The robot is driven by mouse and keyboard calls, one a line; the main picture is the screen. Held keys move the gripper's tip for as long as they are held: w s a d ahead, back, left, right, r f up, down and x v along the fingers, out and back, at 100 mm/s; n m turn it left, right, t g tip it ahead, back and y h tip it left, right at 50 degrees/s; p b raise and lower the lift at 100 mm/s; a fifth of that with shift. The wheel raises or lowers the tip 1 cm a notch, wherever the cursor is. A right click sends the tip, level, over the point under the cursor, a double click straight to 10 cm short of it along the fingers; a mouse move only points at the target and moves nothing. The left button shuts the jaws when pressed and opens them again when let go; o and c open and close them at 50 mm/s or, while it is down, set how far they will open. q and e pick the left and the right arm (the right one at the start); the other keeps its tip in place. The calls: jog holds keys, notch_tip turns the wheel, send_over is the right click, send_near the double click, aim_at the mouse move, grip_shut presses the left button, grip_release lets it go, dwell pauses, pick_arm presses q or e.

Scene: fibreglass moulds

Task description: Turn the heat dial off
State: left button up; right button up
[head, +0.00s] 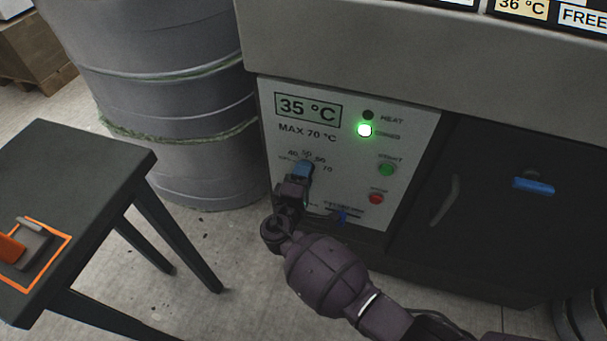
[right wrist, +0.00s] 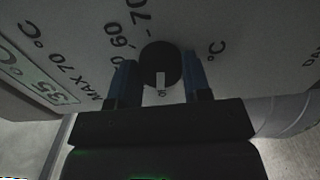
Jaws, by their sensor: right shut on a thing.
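The heat dial (right wrist: 160,62) is a round black knob with a white pointer mark, on the pale control panel (head: 405,170). In the right wrist view it sits between the two blue fingers of my right gripper (right wrist: 160,82), which is shut on it. I cannot tell which number the pointer is at. In the head view my right gripper (head: 302,170) covers the dial, with the numbers 40 to 70 printed around it. The panel's display (head: 308,107) reads 35 °C. The HEAT lamp (head: 368,115) is dark. My left gripper is not in view.
A green lamp (head: 364,130) is lit below the HEAT lamp. A green button (head: 387,169) and a red button (head: 376,198) are right of the dial. A dark table (head: 75,165) stands left, a grey drum (head: 165,100) behind it. A dark door (head: 500,210) is right.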

jog(key=shift+w+r, duration=0.1)
jog(key=shift+r, duration=0.1)
jog(key=o, duration=0.9)
jog(key=shift+f, duration=0.1)
jog(key=shift+f, duration=0.1)
